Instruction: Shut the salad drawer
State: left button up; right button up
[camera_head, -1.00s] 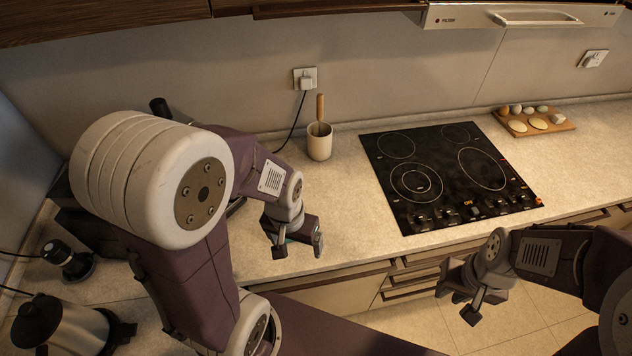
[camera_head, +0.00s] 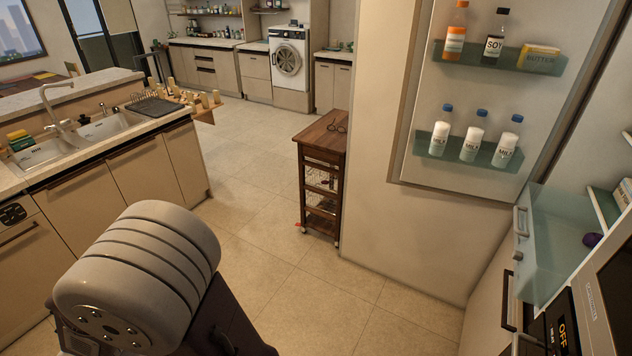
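A clear greenish drawer (camera_head: 556,236), seemingly the salad drawer, is at the right edge of the view with a light handle (camera_head: 521,221) on its front. It appears pulled out from the open fridge. A small dark purple item (camera_head: 592,240) shows at its right, and I cannot tell whether it lies inside. My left arm's upper links show at the lower left, but its gripper is out of view. My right gripper is not in view.
The open fridge door (camera_head: 405,110) has shelves of bottles, milk and butter. A dark panel reading OFF (camera_head: 562,325) is below the drawer. A wooden trolley (camera_head: 322,150) stands by the wall, and a sink counter (camera_head: 105,140) is at left. The tiled floor (camera_head: 300,300) between is free.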

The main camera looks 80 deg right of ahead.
aim_at(523, 219)
jog(key=l+z, duration=0.1)
jog(key=z, duration=0.5)
jog(key=i+l+z, duration=0.1)
jog(key=z, duration=0.5)
jog(key=i+z, duration=0.15)
jog(key=z, duration=0.4)
jog(key=i+z, duration=0.1)
jog(key=z, duration=0.5)
jog(key=i+z, duration=0.1)
jog(key=z, duration=0.5)
jog(key=i+j+z, duration=0.1)
jog(key=z, duration=0.5)
jog(key=j+z, duration=0.1)
jog(key=z, duration=0.45)
jog(key=i+j+z, duration=0.1)
jog(key=z, duration=0.5)
